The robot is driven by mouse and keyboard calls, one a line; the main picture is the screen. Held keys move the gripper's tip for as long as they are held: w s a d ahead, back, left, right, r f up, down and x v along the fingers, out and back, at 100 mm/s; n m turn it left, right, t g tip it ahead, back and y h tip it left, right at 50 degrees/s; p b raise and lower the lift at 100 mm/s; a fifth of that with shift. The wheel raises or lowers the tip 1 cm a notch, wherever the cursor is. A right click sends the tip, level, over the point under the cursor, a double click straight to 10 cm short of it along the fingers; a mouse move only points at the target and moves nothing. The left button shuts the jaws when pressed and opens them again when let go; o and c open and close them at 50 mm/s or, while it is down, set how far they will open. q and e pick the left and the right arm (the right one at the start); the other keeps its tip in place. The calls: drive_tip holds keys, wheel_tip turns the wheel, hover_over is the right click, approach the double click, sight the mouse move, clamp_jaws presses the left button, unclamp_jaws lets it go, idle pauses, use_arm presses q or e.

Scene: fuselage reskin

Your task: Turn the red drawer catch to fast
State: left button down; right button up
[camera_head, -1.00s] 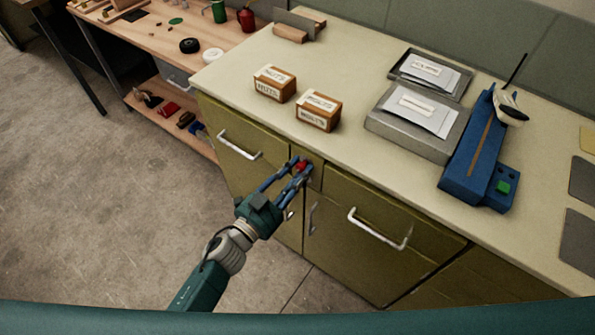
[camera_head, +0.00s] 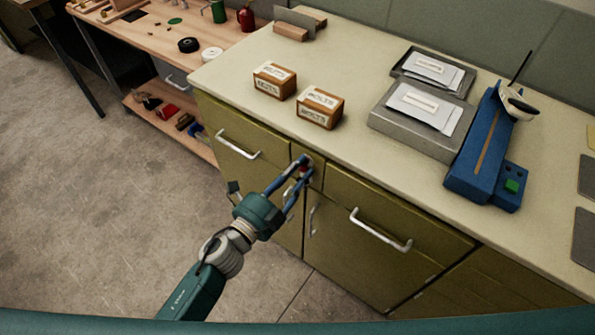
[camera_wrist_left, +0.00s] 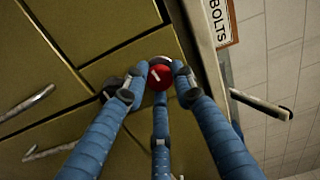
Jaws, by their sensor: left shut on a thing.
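The red drawer catch (camera_head: 304,168) is a small round knob on the cabinet front, between the two upper drawers just under the worktop. In the left wrist view the catch (camera_wrist_left: 158,75) shows as a red knob with a white mark on its face. My left gripper (camera_head: 300,172) has its blue fingers shut around the catch. In the left wrist view the gripper's dark fingertips (camera_wrist_left: 155,84) press on it from several sides. Fingers hide part of the knob, and I cannot read any fast marking. My right gripper is not in view.
The left drawer (camera_head: 245,135) and right drawer (camera_head: 390,215) look closed, each with a protruding metal handle. Two small boxes (camera_head: 274,80) (camera_head: 320,108), grey trays (camera_head: 418,118) and a blue device (camera_head: 485,150) stand on the worktop. Floor left of the cabinet is clear.

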use_arm(q)
drive_tip(key=shift+s+d+r+m, duration=0.1)
drive_tip(key=shift+d+r+m, duration=0.1)
drive_tip(key=shift+m, duration=0.5)
drive_tip(key=shift+f, duration=0.1)
drive_tip(key=c, duration=1.4)
unclamp_jaws()
drive_tip(key=shift+s+d, duration=0.1)
drive_tip(key=shift+f, duration=0.1)
drive_tip(key=shift+s+a, duration=0.2)
drive_tip(key=shift+a, duration=0.15)
drive_tip(key=v, duration=1.1)
drive_tip(key=shift+s, duration=0.2)
drive_tip(key=shift+c, duration=0.2)
